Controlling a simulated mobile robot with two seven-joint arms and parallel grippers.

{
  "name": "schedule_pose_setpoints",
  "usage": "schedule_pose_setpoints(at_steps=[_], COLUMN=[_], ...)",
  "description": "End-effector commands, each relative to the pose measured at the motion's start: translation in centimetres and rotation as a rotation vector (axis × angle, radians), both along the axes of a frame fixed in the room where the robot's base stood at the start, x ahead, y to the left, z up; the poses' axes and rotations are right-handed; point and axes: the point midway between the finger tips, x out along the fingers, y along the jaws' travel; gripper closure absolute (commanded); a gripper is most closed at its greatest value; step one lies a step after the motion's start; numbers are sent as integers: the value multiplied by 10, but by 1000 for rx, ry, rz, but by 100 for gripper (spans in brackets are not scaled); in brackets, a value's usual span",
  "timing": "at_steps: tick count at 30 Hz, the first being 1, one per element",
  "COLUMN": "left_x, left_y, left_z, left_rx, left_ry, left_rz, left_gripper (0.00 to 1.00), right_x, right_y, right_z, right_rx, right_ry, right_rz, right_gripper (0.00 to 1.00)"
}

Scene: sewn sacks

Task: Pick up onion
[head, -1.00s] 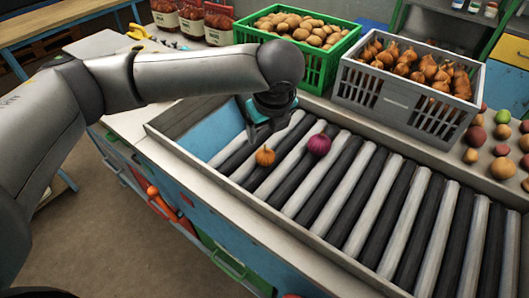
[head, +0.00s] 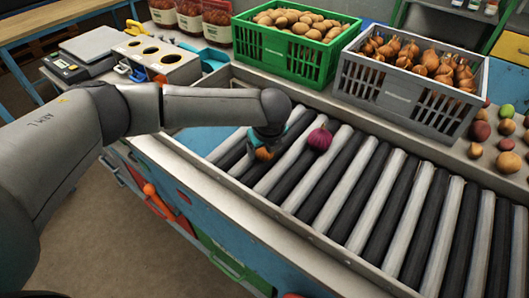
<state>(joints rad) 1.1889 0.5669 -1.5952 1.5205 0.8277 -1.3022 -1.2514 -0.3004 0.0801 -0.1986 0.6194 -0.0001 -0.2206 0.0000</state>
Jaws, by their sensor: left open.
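An orange-brown onion (head: 264,154) lies on the roller conveyor (head: 345,190) near its left end. My left gripper (head: 265,146) is down over this onion, with its jaws open and the onion at or between the fingertips. The gripper hides part of the onion, and I cannot tell whether the fingers touch it. A purple-red onion (head: 320,138) lies on the rollers just right of the gripper, apart from it. My right gripper is not in view.
A green crate of potatoes (head: 270,48) and a grey crate of brown onions (head: 395,98) stand behind the conveyor. Loose round produce (head: 507,162) lies at the right. A scale (head: 92,50) and a holed box (head: 158,62) stand at the left. The rollers at right are clear.

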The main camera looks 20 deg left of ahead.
Motion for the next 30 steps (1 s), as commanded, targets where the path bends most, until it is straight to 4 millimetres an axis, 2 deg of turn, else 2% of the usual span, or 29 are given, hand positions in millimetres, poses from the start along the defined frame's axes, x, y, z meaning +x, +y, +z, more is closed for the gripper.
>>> schedule_pose_setpoints(at_steps=[9, 26, 30], left_x=[2, 2, 2], left_y=[1, 1, 1], left_z=[-5, -4, -4], left_rx=[0, 0, 0], left_ry=[0, 0, -1], left_rz=[-2, -1, -1], left_gripper=[27, 90, 91], right_x=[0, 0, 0], right_y=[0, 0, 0], right_z=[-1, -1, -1], right_rx=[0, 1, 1], right_ry=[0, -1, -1], right_rz=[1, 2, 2], right_gripper=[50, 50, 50])
